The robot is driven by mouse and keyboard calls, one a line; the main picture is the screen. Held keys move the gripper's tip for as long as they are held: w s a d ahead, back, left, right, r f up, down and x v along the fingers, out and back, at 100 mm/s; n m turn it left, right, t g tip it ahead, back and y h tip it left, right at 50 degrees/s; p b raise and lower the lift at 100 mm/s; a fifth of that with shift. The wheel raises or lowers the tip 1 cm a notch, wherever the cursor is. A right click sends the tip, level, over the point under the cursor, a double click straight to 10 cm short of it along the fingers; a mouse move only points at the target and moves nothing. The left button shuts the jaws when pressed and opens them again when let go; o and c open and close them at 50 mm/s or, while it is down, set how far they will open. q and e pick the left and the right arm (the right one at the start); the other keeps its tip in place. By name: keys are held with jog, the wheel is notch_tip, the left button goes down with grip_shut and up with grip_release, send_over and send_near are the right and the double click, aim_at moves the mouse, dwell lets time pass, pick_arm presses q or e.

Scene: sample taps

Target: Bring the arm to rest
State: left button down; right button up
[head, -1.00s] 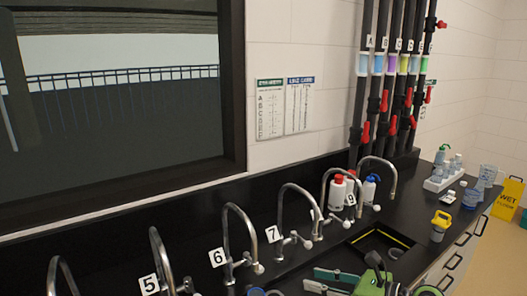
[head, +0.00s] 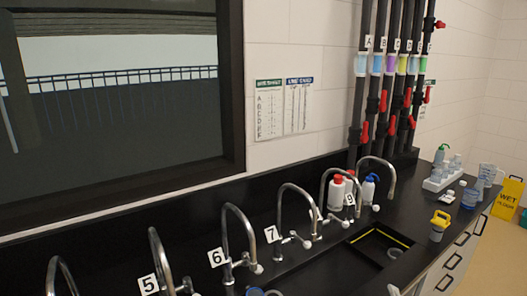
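Neither of my grippers shows in the head view, and no part of my arms is clearly visible. The row of curved metal taps stands along the back of the black counter (head: 330,262). Tags mark tap 5 (head: 157,248), tap 6 (head: 230,225) and tap 7 (head: 288,200). Another tap (head: 378,160) arches beside a black sink (head: 370,250) with a yellow line along its edge.
Red-capped and blue-capped bottles (head: 338,190) stand behind the taps. A yellow-topped container (head: 439,226) stands near the counter's front edge, with a white rack (head: 440,180) beyond. Dark vertical pipes (head: 365,100) carry red valve handles. A yellow wet-floor sign (head: 508,198) stands at far right.

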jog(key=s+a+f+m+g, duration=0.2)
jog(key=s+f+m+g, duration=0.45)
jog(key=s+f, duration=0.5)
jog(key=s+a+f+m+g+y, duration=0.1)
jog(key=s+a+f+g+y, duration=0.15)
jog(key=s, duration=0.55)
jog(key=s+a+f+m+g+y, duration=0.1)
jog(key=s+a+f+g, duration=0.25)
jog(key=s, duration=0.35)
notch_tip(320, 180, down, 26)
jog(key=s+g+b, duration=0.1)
jog(key=b, duration=0.2)
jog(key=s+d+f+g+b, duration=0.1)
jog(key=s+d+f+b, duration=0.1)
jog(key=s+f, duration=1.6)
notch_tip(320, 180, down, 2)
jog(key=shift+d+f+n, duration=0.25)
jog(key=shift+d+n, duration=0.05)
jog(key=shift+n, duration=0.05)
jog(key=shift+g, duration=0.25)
